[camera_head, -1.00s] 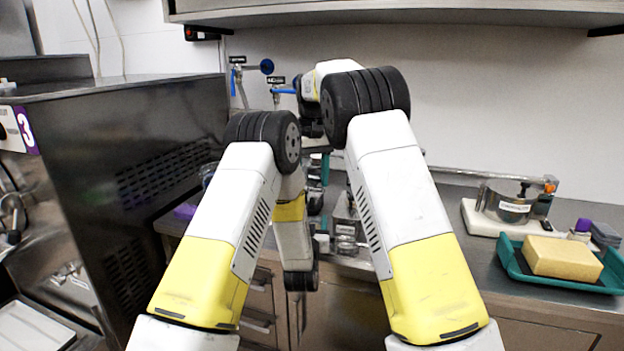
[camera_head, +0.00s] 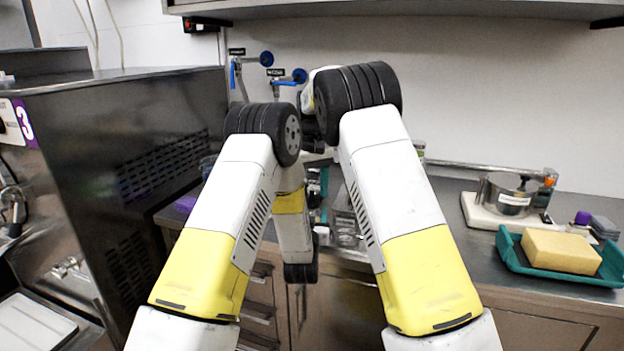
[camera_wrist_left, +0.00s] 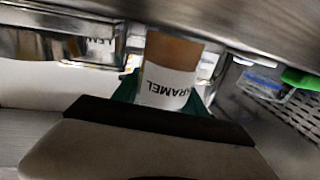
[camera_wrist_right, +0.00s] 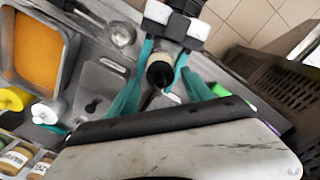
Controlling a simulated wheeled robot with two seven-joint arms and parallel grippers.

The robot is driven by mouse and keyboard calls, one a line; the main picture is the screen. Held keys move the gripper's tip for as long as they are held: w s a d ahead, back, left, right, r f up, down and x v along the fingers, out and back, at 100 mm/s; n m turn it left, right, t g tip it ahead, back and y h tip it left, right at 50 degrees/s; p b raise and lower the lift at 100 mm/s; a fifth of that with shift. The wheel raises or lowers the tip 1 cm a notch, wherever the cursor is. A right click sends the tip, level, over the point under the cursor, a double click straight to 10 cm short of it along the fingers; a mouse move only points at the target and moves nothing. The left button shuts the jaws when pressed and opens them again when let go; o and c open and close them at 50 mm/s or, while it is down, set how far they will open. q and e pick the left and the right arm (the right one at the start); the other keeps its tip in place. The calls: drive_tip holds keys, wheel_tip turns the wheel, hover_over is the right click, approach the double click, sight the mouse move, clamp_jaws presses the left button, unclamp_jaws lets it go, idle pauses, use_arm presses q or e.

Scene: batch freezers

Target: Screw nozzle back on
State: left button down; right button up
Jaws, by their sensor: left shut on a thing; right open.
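In the left wrist view, my left gripper (camera_wrist_left: 164,92) is shut on a bottle labelled caramel (camera_wrist_left: 168,82) with brown contents; its label reads upside down. In the right wrist view, the dark round end of that bottle (camera_wrist_right: 160,73) faces the camera, between teal fingers. My right gripper (camera_wrist_right: 162,92) is open, its fingers spread on both sides of that end; I cannot tell whether they touch it. Whether the dark end is the nozzle or the bare neck is unclear. In the head view my arms hide most of both grippers and the bottle.
A steel pan of orange stuff (camera_wrist_right: 38,52), a yellow-capped thing (camera_wrist_right: 12,98), a white-capped thing (camera_wrist_right: 48,112) and labelled jars (camera_wrist_right: 12,160) crowd the counter. A scale with a pot (camera_head: 510,197) and a teal tray (camera_head: 535,262) with a sponge (camera_head: 560,250) stand right. A dark machine (camera_head: 115,160) stands left.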

drive_tip(key=shift+f, duration=0.95)
clamp_jaws()
drive_tip(key=shift+o, duration=0.7)
unclamp_jaws()
wheel_tip(320, 180, up, 12)
